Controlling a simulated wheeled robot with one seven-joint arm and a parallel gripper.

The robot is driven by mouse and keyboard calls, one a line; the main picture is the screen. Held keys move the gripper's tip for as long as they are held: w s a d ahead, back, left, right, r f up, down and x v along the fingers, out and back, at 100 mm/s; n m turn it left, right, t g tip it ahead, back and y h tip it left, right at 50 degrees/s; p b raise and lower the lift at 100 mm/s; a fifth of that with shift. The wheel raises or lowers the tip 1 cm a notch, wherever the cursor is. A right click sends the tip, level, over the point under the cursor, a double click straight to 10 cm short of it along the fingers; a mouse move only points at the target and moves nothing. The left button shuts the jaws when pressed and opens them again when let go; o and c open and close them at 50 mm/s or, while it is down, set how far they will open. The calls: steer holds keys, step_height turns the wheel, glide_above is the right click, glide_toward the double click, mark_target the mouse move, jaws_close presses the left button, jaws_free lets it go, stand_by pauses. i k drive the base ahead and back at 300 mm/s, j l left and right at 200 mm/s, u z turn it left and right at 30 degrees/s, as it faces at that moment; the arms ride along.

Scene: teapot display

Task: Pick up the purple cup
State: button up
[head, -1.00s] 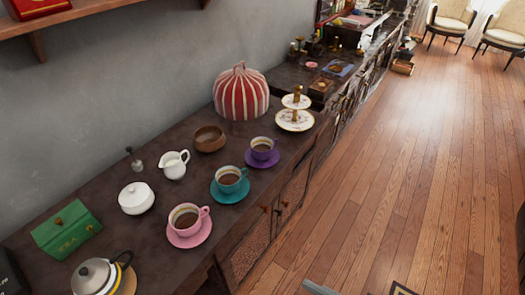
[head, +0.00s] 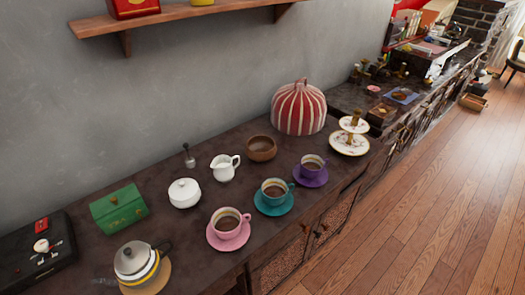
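The purple cup (head: 311,165) stands upright on a purple saucer (head: 310,181) near the front edge of the dark counter. It holds a dark drink, and its handle points to the upper right. A teal cup (head: 273,190) on a teal saucer stands just to its left and nearer. A pink cup (head: 228,221) on a pink saucer (head: 225,242) is farther left. My gripper is not in view.
A wooden bowl (head: 261,149), a white jug (head: 224,167) and a white lidded pot (head: 184,193) stand behind the cups. A striped tea cosy (head: 299,108) and a tiered plate stand (head: 349,143) are beyond the purple cup. The wooden floor (head: 430,215) at right is clear.

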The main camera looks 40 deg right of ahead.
mark_target(313, 166)
steer(key=i+j+z, duration=0.1)
steer(key=z, duration=0.3)
steer(key=j+z, duration=0.25)
steer(key=z, duration=0.15)
steer(key=i+j+z, duration=0.1)
steer(key=z, duration=0.3)
steer(key=j, duration=0.1)
